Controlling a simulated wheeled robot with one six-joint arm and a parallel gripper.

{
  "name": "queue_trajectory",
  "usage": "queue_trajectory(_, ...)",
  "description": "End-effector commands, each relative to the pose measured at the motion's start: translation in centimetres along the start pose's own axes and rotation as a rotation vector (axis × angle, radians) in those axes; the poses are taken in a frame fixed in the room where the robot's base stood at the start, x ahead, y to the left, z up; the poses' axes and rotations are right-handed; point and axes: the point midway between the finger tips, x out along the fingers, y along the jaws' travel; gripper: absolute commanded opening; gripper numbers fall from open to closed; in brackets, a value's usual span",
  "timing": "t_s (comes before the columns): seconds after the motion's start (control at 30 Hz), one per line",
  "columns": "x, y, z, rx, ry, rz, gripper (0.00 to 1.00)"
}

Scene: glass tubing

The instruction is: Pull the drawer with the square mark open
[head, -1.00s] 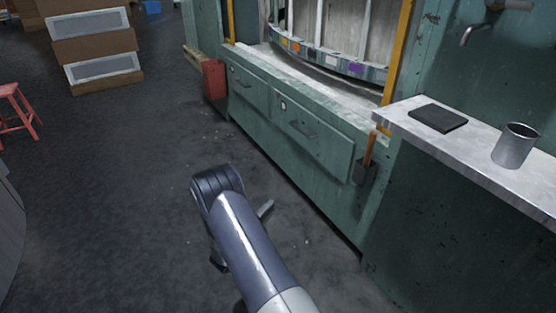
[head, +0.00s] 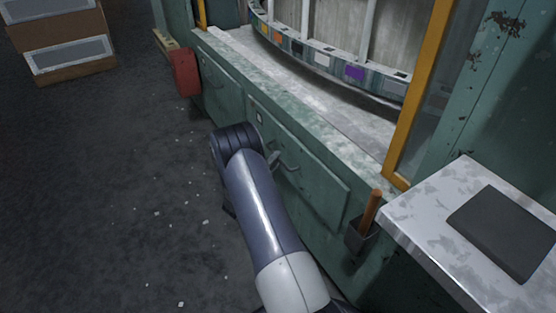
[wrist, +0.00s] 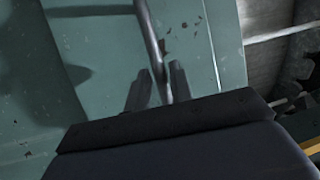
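A wide green drawer (head: 318,182) with a grey bar handle (head: 288,163) is in the cabinet front, flush with it. A small pale mark (head: 259,116) sits at its upper left; its shape is too small to tell. A second drawer (head: 217,88) lies farther left, partly hidden by my arm. My gripper (head: 274,158) is at the right drawer's handle, mostly hidden behind my arm. In the wrist view my two dark fingers (wrist: 159,88) stand apart, with the handle bar (wrist: 153,35) running between them. The bar looks closer to the right finger.
A stone ledge (head: 290,95) runs above the drawers. A holder with a wooden-handled tool (head: 369,212) hangs right of the drawer. A worktop (head: 425,225) with a dark slab (head: 505,232) juts out at right. The floor is open there.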

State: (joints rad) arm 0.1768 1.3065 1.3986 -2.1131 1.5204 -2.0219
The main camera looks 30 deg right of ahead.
Motion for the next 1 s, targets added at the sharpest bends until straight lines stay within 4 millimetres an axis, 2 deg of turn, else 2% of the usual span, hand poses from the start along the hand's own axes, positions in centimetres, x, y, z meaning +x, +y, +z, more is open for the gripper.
queue_trajectory(0.1, 1.3, 0.1, 0.0, 0.002, 0.002, 0.000, 0.22)
queue_trajectory(0.2, 1.7, 0.0, 0.0, 0.001, 0.000, -0.001, 0.22)
queue_trajectory(0.47, 1.9, 0.0, 0.0, 0.000, 0.000, 0.000, 0.22)
queue_trajectory(0.73, 1.8, 0.0, 0.0, 0.000, 0.000, 0.000, 0.01)
queue_trajectory(1.0, 1.8, 0.0, 0.0, 0.000, 0.000, 0.000, 0.00)
